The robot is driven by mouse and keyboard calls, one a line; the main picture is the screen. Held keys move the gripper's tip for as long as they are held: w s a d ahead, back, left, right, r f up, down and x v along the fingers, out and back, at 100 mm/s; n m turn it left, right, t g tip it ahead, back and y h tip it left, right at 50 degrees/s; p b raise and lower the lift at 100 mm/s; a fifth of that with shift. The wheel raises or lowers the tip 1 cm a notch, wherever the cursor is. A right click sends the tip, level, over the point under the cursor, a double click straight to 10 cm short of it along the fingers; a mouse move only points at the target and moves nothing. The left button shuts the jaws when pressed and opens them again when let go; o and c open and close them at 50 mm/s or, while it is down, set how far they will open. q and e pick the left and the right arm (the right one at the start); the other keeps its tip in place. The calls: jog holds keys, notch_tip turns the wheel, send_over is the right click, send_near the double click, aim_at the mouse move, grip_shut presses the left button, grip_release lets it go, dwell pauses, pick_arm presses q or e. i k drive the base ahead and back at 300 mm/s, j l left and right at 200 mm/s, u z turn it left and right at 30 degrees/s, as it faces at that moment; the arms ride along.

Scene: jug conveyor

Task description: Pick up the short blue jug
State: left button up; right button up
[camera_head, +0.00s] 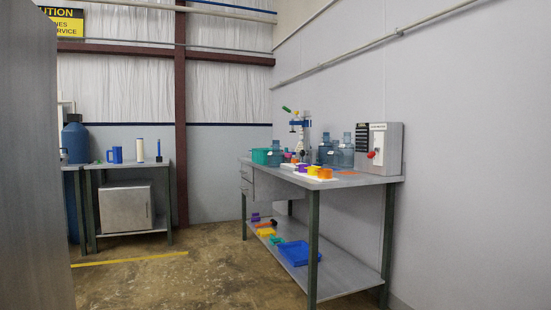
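Several translucent blue jugs stand on the right workbench: one jug (346,154) near the grey control box, one jug (325,150) just left of it, and one jug (276,156) by the teal bin. They are small in view and partly overlap other items, so I cannot tell for sure which is the short one. A large blue jug-like container (75,143) stands at the far left, behind the left bench. Neither of my grippers is in view.
The right workbench (375,180) also holds a teal bin (260,156), coloured blocks and a control box (379,147). Its lower shelf has a blue tray (297,253). A left bench (131,166) has a metal box below. A grey panel fills the left edge. The middle floor is clear.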

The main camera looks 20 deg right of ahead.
aim_at(276, 157)
jog(key=i+l, duration=0.3)
jog(key=i+l+z, duration=0.1)
jog(key=i+l, duration=0.25)
jog(key=i, duration=0.2)
